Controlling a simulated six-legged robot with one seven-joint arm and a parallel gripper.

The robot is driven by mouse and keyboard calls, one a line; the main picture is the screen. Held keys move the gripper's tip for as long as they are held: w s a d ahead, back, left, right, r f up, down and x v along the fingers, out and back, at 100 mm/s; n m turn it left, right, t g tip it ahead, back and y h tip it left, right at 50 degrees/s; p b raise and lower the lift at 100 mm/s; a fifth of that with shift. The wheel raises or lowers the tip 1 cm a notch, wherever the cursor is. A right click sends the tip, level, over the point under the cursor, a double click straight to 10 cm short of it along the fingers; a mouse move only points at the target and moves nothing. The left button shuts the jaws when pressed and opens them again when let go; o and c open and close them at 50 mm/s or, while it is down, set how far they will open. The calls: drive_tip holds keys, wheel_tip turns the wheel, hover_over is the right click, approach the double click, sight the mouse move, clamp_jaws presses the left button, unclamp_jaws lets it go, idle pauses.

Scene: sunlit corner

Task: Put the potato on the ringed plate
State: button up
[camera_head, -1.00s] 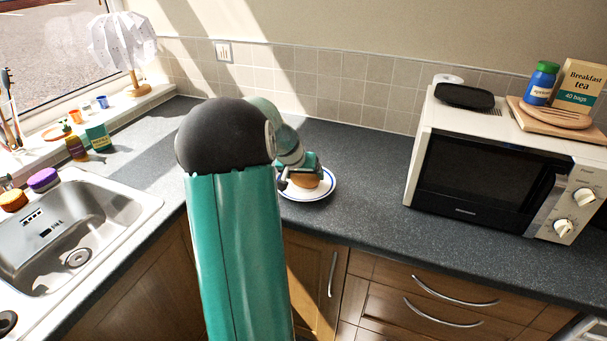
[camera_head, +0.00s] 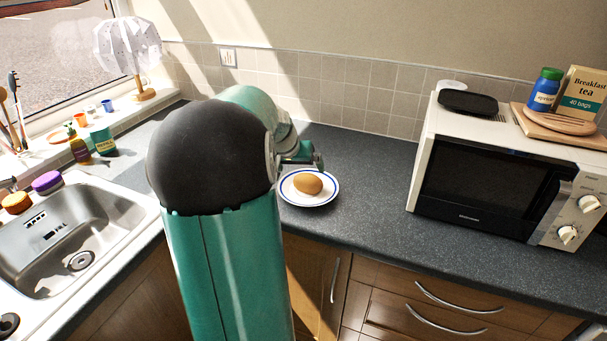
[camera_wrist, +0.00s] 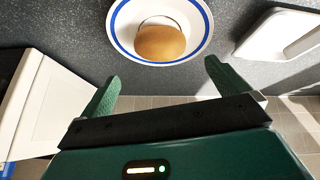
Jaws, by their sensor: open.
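The brown potato (camera_head: 308,183) lies on the ringed plate (camera_head: 309,202), a white plate with a blue ring, on the dark counter. In the wrist view the potato (camera_wrist: 160,44) rests inside the rim of the plate (camera_wrist: 204,30). My gripper (camera_head: 308,160) is above and behind the plate in the head view, partly hidden by my arm. In the wrist view my gripper (camera_wrist: 161,80) has its two green fingers spread apart, with nothing between them. The fingertips are clear of the potato.
A white microwave (camera_head: 480,180) stands on the counter to the right, with a black tray (camera_head: 468,102) and a wooden board (camera_head: 556,121) on top. A steel sink (camera_head: 75,235) is at the left. The counter between plate and microwave is clear.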

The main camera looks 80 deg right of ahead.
drive_tip(key=v, duration=0.2)
drive_tip(key=shift+a+r, duration=0.15)
drive_tip(key=shift+r, duration=0.1)
drive_tip(key=shift+w, duration=0.1)
drive_tip(key=w+a+r+n+t+y, duration=0.15)
drive_tip(key=w+a+n, duration=0.25)
drive_tip(key=w+a, duration=0.65)
drive_tip(key=w+a+r+n+t, duration=0.3)
drive_tip(key=w+a, duration=0.5)
drive_tip(key=a, duration=0.6)
drive_tip(key=s+a+n+t+y, duration=0.1)
drive_tip(key=a+n, duration=0.4)
drive_tip(key=a, duration=1.1)
drive_tip(key=s+a+n+t+y, duration=0.1)
drive_tip(key=a+n, duration=0.4)
drive_tip(key=a, duration=1.1)
drive_tip(key=s+y, duration=0.1)
drive_tip(key=y, duration=0.1)
drive_tip(key=shift+s+f+n+y, duration=0.3)
drive_tip(key=shift+f+y, duration=0.05)
drive_tip(key=shift+f, duration=0.05)
drive_tip(key=shift+t, duration=0.25)
drive_tip(key=shift+c, duration=0.4)
